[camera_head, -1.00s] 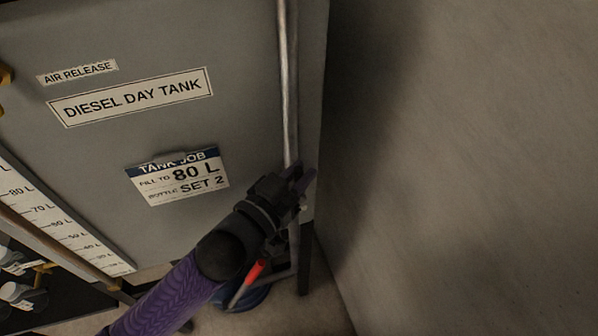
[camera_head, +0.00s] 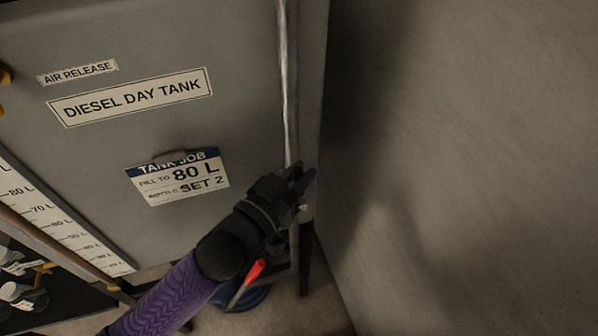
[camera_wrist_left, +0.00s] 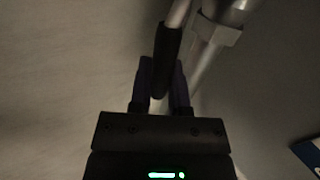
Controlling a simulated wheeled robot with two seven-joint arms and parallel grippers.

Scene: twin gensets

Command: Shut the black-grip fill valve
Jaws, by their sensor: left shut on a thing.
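My left gripper (camera_head: 306,176) is at the vertical metal pipe (camera_head: 289,90) on the right side of the tank front. In the left wrist view its two purple-tinged fingers (camera_wrist_left: 164,85) are shut on the black grip (camera_wrist_left: 168,55) of the fill valve's lever. The grip runs up to a bare metal lever arm beside a pipe with a hex fitting (camera_wrist_left: 215,30). In the head view my gripper and wrist hide the grip and the valve body. My right gripper is in neither view.
The grey diesel day tank (camera_head: 235,60) bears a job card (camera_head: 178,180) reading 80 L, and a level scale (camera_head: 60,215) at left. A red-tipped handle (camera_head: 255,270) lies just below my wrist. A bare wall (camera_head: 470,150) stands at right.

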